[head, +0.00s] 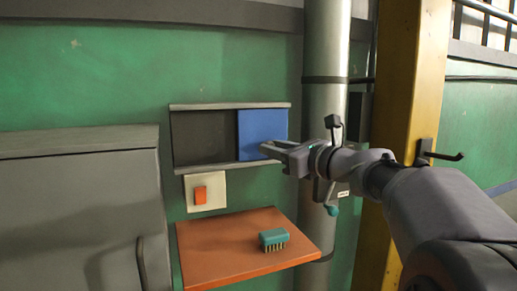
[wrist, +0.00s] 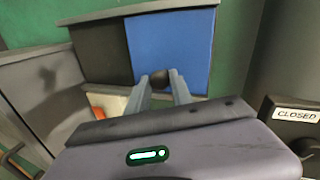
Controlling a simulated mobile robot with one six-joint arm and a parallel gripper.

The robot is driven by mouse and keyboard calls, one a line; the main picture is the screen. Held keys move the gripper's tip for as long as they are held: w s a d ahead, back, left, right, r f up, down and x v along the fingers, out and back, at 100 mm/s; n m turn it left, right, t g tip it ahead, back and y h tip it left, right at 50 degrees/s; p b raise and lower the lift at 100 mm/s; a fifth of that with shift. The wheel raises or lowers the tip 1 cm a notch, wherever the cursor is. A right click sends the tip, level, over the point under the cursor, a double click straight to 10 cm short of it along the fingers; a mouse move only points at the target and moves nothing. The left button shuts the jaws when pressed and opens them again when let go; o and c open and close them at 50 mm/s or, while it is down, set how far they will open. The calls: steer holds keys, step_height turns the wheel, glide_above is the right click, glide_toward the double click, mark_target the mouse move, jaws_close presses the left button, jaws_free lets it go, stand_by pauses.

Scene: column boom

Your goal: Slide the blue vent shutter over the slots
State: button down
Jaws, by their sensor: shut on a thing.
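The blue vent shutter (head: 262,128) sits at the right end of a grey railed frame (head: 230,106) on the green wall. The dark grey panel (head: 203,138) left of it is uncovered; I cannot make out separate slots on it. In the wrist view the blue shutter (wrist: 172,42) is straight ahead, with the dark panel (wrist: 102,50) to its left. My gripper (head: 266,150) is at the shutter's lower part, its fingers shut on a dark round knob (wrist: 158,77) there. The gripper also shows in the wrist view (wrist: 160,84).
An orange switch (head: 200,194) on a pale plate is below the frame. An orange shelf (head: 215,260) holds a teal brush (head: 273,238). A grey pipe (head: 325,60) stands right of the frame. A grey cabinet (head: 80,210) is at left. A "CLOSED" label (wrist: 296,115) is at right.

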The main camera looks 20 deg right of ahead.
steer(key=c, duration=1.5)
jaws_free()
steer(key=o, duration=0.4)
steer(key=shift+d, duration=0.2)
steer(key=shift+c, duration=0.2)
steer(key=shift+d, duration=0.15)
steer(key=shift+s, duration=0.1)
